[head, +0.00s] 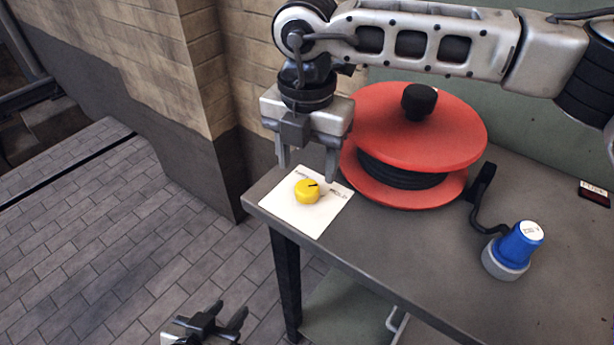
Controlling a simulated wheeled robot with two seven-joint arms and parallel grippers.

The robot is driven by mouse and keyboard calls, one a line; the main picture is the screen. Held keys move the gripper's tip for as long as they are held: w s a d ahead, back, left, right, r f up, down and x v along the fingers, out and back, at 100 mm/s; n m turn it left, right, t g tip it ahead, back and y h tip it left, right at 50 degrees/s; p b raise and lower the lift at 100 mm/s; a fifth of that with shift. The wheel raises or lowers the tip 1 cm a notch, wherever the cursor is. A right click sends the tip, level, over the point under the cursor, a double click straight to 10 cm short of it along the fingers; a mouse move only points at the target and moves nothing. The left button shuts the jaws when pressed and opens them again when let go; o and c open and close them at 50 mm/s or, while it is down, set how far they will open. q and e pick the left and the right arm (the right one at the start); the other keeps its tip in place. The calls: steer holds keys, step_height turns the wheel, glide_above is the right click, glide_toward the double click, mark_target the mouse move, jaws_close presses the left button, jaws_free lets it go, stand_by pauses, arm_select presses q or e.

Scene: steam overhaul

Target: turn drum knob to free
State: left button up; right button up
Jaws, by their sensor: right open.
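A round yellow knob (307,191) with a dark pointer mark sits on a white plate (316,216) at the table's left corner. The mark points to the right and slightly up. Small print on the plate is too small to read. A red drum (420,125) with dark cable wound on it and a black top knob stands just behind and to the right. My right gripper (308,172) is open and points down, above and behind the yellow knob, apart from it. My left gripper (228,313) is low at the bottom edge, off the table, its fingers apart and empty.
The grey table (400,255) extends to the right. A blue and grey plug (513,248) with a black cable stands on it, and a small dark red labelled box (594,194) lies further right. A brick wall (228,65) rises behind the table's left end. Left is open paved floor.

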mark_target(307, 187)
steer(key=shift+f, duration=2.5)
steer(key=c, duration=1)
